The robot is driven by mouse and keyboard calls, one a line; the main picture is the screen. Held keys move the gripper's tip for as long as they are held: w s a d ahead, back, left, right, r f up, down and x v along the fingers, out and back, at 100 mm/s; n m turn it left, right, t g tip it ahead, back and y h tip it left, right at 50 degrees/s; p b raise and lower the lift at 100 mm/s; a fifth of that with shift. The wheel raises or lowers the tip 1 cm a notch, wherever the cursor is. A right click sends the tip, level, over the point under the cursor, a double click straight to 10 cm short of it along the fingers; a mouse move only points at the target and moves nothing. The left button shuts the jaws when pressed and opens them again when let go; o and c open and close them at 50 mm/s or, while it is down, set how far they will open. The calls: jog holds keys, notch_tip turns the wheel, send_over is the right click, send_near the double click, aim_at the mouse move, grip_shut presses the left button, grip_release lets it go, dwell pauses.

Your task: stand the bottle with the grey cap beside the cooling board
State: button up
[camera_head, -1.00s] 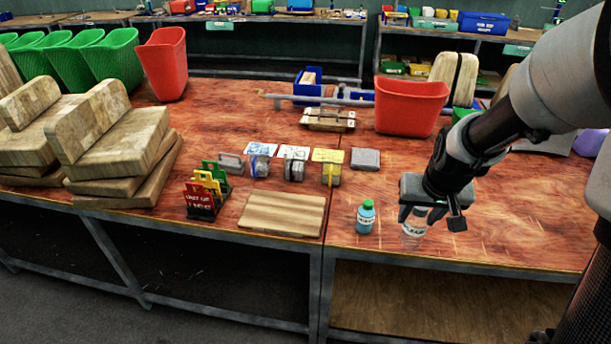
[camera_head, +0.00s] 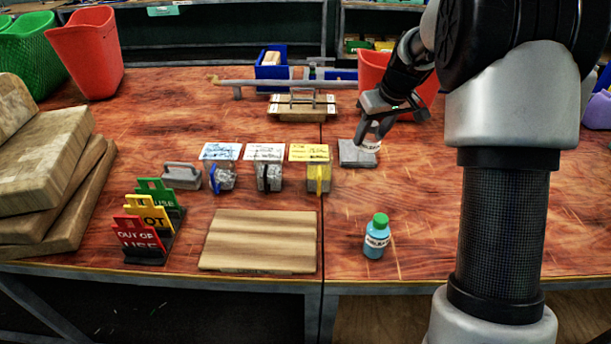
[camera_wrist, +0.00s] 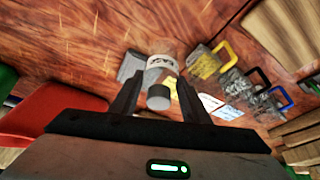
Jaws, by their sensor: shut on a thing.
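My gripper (camera_head: 372,128) is shut on the clear bottle with the grey cap (camera_wrist: 158,96), which has a white label. In the head view the held bottle (camera_head: 371,146) overlaps the small grey slab (camera_head: 352,156), and its top is hidden by the fingers. I cannot tell whether its base touches anything. In the wrist view my gripper (camera_wrist: 158,84) has a finger on each side of the bottle. A flat striped wooden board (camera_head: 260,242), which looks like the cooling board, lies at the table's front, well left of and nearer than my gripper.
A blue bottle with a green cap (camera_head: 377,237) stands right of the wooden board. Several clamped blocks with cards, including a yellow one (camera_head: 312,172), stand behind the board. Coloured signs (camera_head: 150,222) stand to its left. A red bin (camera_head: 385,75) is behind my gripper.

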aim_at(367, 164)
notch_tip(367, 164, down, 10)
jog(key=shift+s+r+b, duration=0.1)
jog(key=shift+b, duration=0.75)
jog(key=o, duration=1)
jog(key=shift+o, duration=0.2)
